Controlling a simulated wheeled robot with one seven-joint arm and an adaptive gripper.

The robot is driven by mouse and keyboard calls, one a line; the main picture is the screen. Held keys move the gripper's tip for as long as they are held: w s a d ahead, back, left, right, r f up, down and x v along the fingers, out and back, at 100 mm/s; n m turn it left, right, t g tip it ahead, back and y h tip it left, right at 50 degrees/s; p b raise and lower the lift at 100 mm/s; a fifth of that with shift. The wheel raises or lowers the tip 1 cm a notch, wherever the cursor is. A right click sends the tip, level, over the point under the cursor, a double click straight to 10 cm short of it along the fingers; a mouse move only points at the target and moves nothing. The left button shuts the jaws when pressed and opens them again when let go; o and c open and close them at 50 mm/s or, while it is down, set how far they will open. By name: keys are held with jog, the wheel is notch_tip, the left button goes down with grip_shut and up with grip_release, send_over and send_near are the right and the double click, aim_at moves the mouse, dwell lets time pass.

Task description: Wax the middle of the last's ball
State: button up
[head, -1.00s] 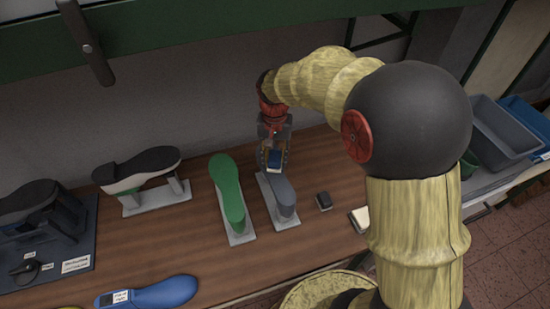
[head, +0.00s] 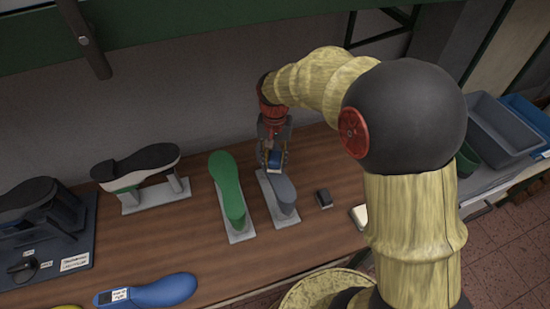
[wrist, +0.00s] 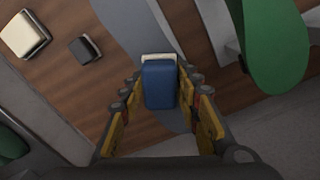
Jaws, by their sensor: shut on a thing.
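My gripper (head: 273,163) is shut on a blue block (wrist: 160,86) with a cream edge at its far end. The block also shows small between the fingers in the head view (head: 274,157). The gripper is over the wide, far end of a grey last (head: 281,190), which lies on a light stand. In the wrist view the grey last (wrist: 128,22) runs behind the block, and the block hides part of it. I cannot tell whether the block touches the last.
A green last (head: 224,180) stands close on the left, and a black-and-white shoe form (head: 140,163) farther left. A small dark block (head: 323,198) and a cream block (head: 360,215) lie to the right. A blue last (head: 160,291) lies near the front edge.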

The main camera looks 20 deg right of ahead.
aim_at(272, 152)
jog(key=shift+f, duration=0.1)
jog(key=shift+w+p, duration=0.6)
jog(key=shift+w, duration=0.95)
jog(key=shift+w+f+p, duration=0.1)
jog(key=shift+w+p, duration=1.2)
jog(key=shift+w, duration=2.5)
jog(key=shift+s, duration=0.1)
jog(key=shift+s, duration=1.3)
jog(key=shift+s+p, duration=0.55)
jog(key=shift+s, duration=3.55)
jog(key=shift+a, duration=0.15)
jog(key=shift+w, duration=0.15)
